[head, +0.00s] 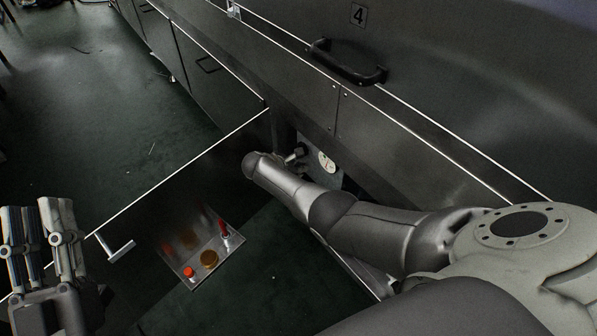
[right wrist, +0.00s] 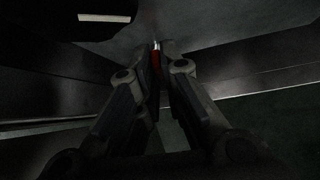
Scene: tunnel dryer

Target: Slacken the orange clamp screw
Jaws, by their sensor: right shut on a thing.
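My right gripper (right wrist: 160,58) is shut on a narrow red-orange piece (right wrist: 156,62) with a pale metal tip. Its fingers hide most of this piece, and I cannot tell for sure that it is the clamp screw. In the head view, my right arm reaches down beside the dark machine, and its wrist hides most of the right gripper and what it holds. My left gripper (head: 35,207) is at the lower left with its fingers apart and empty, away from the machine.
A pale round disc (head: 327,162) sits just beyond my right wrist. A metal panel (head: 174,258) at lower centre carries a red button (head: 190,272), an amber button (head: 208,259) and a red-tipped lever (head: 225,231). A black handle (head: 346,66) sticks out above. Green floor at left is open.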

